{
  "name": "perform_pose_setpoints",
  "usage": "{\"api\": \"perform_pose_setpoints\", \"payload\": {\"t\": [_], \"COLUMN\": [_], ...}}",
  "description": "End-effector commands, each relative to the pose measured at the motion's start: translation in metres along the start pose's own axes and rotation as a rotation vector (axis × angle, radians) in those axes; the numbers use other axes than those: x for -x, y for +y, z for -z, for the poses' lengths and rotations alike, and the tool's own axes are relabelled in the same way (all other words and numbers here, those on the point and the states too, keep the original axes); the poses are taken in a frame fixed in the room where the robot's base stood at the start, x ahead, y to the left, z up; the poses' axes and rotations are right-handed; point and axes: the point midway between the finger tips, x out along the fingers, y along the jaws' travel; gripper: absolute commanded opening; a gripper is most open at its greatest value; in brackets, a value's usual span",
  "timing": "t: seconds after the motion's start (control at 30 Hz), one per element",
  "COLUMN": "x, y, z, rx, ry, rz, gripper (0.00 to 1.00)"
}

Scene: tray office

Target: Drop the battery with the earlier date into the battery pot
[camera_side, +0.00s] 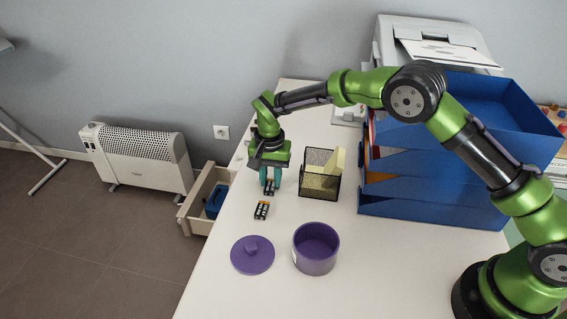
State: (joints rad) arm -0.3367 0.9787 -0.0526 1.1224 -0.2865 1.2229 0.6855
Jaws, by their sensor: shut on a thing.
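My gripper (270,180) points down at the far left part of the white table, shut on a small dark battery (269,189) between its teal fingers. I cannot tell if that battery touches the table. A second dark battery (262,210) with light marks lies on the table just in front of it. The dates on both are too small to read. The purple pot (316,262) stands open nearer the camera, to the right of the second battery. Its purple lid (252,255) lies flat on the table left of the pot.
A black mesh holder (318,185) with yellow paper stands right of my gripper. Blue stacked trays (430,208) stand further right, with a printer (435,45) behind. The table's left edge is close to the lid. An open drawer (196,212) is beyond that edge.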

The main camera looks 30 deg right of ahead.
Motion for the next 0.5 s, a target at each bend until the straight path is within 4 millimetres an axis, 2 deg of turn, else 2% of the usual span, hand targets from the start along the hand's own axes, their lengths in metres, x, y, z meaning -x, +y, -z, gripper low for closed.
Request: {"api": "perform_pose_setpoints", "payload": {"t": [0.17, 0.5], "x": [0.017, 0.082], "y": [-0.001, -0.001], "z": [0.000, 0.000], "rx": [0.000, 0.000], "ry": [0.002, 0.002], "rz": [0.004, 0.002], "gripper": [0.00, 0.00]}}
